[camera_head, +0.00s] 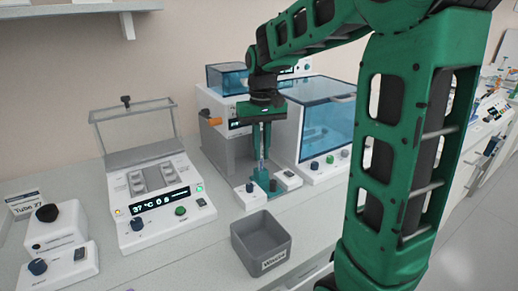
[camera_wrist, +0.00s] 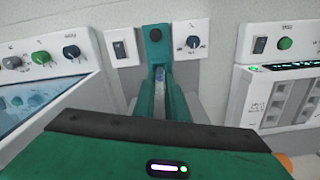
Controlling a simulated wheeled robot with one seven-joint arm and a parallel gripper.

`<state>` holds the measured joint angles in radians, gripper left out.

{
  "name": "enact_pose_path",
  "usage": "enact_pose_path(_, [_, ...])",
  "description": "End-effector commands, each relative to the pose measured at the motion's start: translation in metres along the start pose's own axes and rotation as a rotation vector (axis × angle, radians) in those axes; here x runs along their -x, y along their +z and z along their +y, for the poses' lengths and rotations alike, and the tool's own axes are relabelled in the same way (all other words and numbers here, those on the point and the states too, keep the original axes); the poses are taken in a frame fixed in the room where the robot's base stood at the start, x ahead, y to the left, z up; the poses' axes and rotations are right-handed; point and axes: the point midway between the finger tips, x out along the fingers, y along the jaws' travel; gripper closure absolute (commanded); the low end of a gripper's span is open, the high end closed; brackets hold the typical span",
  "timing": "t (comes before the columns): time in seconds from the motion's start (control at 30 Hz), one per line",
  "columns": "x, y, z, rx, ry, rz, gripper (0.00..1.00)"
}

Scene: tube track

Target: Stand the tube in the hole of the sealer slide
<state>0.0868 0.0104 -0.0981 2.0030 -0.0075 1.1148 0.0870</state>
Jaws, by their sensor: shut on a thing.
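My gripper (camera_head: 262,165) reaches down in front of the grey sealer and is shut on a slim, pale tube (camera_head: 262,163). The tube also shows between the green fingers in the wrist view (camera_wrist: 160,75). A green slide (camera_wrist: 156,52) with a dark round spot near its end sits between two small white control boxes. In the head view the slide (camera_head: 272,186) is just below and beside the fingertips. The fingers hide much of the tube, and I cannot tell whether its lower end is in the hole.
A grey waste bin (camera_head: 262,243) stands in front of the sealer. A heater with a lit display (camera_head: 160,200) is to the left, and a blue-lidded machine (camera_head: 327,125) to the right. My arm covers the right side. Some counter is clear left of the bin.

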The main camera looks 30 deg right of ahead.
Motion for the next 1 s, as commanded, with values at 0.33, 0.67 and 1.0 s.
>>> enact_pose_path(0.33, [-0.001,0.000,0.000,0.000,0.000,0.000,1.00])
enact_pose_path(0.67, [-0.009,0.000,0.001,-0.001,0.000,0.001,1.00])
enact_pose_path(1.0, [-0.010,0.000,0.001,-0.001,0.000,0.000,1.00])
